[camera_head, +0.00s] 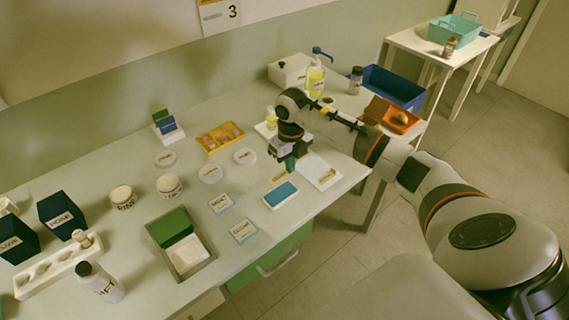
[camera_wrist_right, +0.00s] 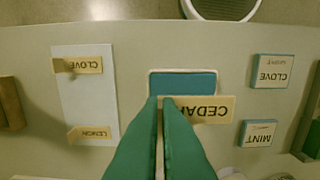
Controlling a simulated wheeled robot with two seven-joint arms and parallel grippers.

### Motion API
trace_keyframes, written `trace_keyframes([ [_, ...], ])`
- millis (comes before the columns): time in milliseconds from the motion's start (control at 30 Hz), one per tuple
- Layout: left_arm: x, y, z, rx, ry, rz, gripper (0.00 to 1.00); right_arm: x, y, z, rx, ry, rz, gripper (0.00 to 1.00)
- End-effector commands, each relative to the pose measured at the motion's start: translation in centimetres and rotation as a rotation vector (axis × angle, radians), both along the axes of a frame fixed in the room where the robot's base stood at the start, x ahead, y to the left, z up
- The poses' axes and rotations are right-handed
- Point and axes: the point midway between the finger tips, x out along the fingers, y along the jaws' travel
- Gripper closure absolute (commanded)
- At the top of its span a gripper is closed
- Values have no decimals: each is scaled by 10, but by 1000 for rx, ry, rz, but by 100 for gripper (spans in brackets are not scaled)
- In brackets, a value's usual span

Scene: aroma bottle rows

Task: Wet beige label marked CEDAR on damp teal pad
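The beige CEDAR label (camera_wrist_right: 212,108) is held at its left end between the green fingertips of my right gripper (camera_wrist_right: 159,100). In the right wrist view it overlaps the near edge of the teal pad (camera_wrist_right: 183,84), which lies in a white-rimmed tray. I cannot tell whether the label touches the pad. In the head view my right gripper (camera_head: 290,163) is over the table, just behind the blue-teal pad (camera_head: 281,194), with the label (camera_head: 279,177) below its fingers. My left gripper is not in view.
A white board (camera_wrist_right: 86,96) with CLOVE and LEMON labels lies beside the pad. Blue-edged CLOVE (camera_head: 243,231) and MINT (camera_head: 221,203) cards lie on the other side. Round white lids (camera_head: 210,173), a yellow tray (camera_head: 220,137) and a green-and-white pad tray (camera_head: 181,242) stand further left.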

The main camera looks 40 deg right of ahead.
Motion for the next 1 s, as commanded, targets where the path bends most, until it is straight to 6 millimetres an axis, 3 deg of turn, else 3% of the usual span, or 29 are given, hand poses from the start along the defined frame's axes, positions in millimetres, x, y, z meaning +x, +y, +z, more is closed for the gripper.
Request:
trace_keyframes([
  [367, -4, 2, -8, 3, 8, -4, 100, -1, 1, -7, 0, 2, 1, 100],
  [1000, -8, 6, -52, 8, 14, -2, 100, 0, 1, -62, 1, 1, 1, 100],
])
